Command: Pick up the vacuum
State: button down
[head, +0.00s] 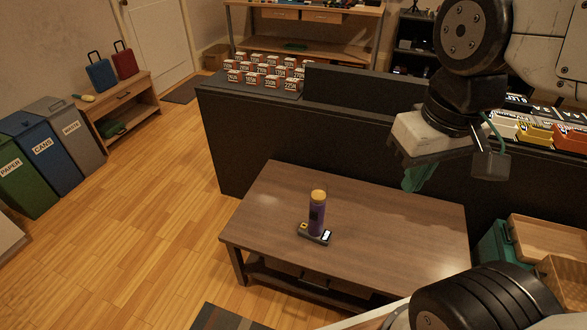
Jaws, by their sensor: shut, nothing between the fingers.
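No object in view is plainly a vacuum. On the brown table (385,225) stands an upright purple cylinder (317,218) with a yellow cap; I cannot tell if it is the vacuum. A small dark device (305,231) with a yellow end and a pale screen lies at its base. I cannot tell if the two touch. My gripper (411,182) points down with teal fingers, shut and empty. In the picture it is above and to the right of the cylinder, apart from it.
A black counter (330,110) with several small boxes (263,72) runs behind the table. Green, blue and grey bins (52,145) stand at the left beside a wooden bench (130,105). Wooden crates (545,240) are at the right. The floor left of the table is clear.

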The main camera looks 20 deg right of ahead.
aim_at(314, 232)
jog(key=z, duration=1.95)
jog(key=k, duration=0.85)
jog(key=u, duration=1.85)
jog(key=i, duration=0.5)
jog(key=u, duration=0.05)
